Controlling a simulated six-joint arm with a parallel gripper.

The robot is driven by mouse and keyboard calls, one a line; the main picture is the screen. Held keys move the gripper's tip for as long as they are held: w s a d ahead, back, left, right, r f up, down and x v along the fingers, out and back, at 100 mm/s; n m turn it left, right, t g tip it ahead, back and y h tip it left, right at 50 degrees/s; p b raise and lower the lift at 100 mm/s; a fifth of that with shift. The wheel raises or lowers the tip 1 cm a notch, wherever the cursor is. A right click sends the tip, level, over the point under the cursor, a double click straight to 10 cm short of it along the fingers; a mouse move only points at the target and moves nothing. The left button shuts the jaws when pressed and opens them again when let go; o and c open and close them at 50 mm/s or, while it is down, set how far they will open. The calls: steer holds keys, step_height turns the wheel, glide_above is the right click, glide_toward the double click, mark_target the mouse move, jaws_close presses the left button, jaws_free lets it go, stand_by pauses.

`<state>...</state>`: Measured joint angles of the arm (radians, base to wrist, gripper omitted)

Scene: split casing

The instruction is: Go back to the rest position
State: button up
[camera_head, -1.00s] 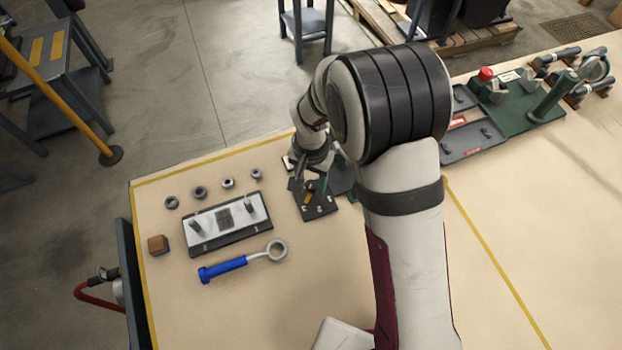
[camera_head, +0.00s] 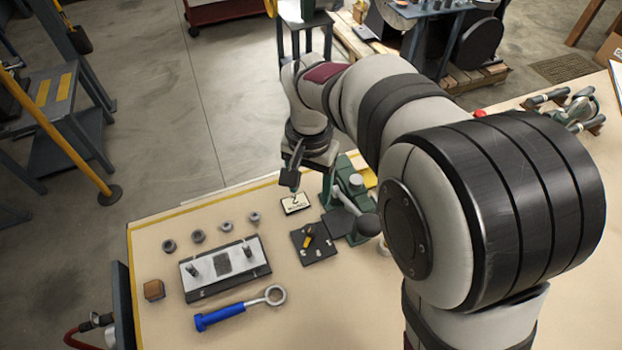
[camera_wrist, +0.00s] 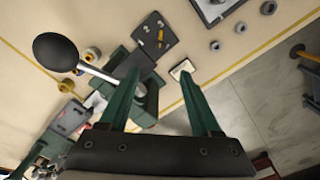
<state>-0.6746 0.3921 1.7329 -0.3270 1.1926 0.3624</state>
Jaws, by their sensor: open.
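My gripper (camera_wrist: 162,100) is open and empty in the wrist view, its two green fingers spread apart above the bench. In the head view my gripper (camera_head: 290,180) is raised near the back edge of the bench, close to a small white card (camera_head: 296,203). The split casing (camera_head: 225,264), a pale plate with two upright posts on a dark base, lies at the left of the bench. Several grey nuts (camera_head: 198,237) lie in a row behind it. A blue-handled ring wrench (camera_head: 222,316) lies in front of it.
A black plate with a yellow piece (camera_head: 314,243) lies right of the casing. A green fixture (camera_head: 347,185) with a black ball-ended lever (camera_wrist: 56,52) stands beside it. A wooden block (camera_head: 153,289) is at the left. My arm hides much of the right side.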

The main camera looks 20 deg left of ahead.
steer(key=shift+r, duration=0.45)
